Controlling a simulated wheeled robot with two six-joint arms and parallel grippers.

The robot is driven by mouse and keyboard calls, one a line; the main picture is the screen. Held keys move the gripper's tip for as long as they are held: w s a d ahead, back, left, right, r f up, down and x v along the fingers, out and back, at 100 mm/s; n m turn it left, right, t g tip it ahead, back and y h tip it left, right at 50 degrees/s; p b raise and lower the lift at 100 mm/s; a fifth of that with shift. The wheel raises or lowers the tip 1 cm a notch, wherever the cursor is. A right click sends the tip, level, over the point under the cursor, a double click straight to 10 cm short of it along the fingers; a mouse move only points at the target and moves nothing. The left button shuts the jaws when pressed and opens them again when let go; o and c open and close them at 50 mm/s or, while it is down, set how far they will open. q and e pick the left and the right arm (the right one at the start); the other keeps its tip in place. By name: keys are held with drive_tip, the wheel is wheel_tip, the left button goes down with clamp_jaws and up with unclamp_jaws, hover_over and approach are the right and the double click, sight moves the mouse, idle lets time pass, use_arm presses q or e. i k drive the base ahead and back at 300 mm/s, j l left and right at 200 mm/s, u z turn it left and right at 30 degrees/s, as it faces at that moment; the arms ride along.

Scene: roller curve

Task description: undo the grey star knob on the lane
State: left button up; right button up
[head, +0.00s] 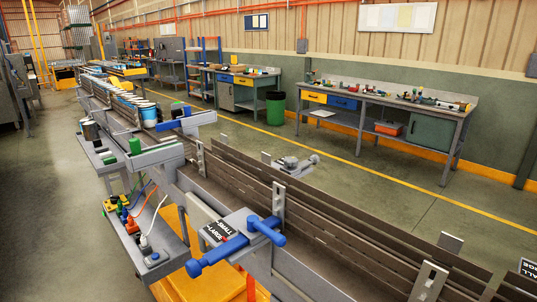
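A small grey fitting with rounded knob-like parts (290,163) shows at the far side of the lane, just beyond the brown guide rails. It is too small to tell its star shape or how tight it sits. The lane (230,182) runs from the back left to the front right between long rails. Neither of my grippers can be made out in the head view.
A blue bar handle (217,256) and a second blue handle (266,229) sit on a grey block at the near side. A side shelf (165,245) carries plugs and cables. Cans (148,116) stand up the lane. Benches (385,108) line the wall; the floor between is clear.

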sight(291, 162)
drive_tip(key=i+j+u, duration=0.2)
drive_tip(key=u, duration=0.2)
drive_tip(key=i+j+u, duration=0.1)
drive_tip(key=i+u, duration=0.25)
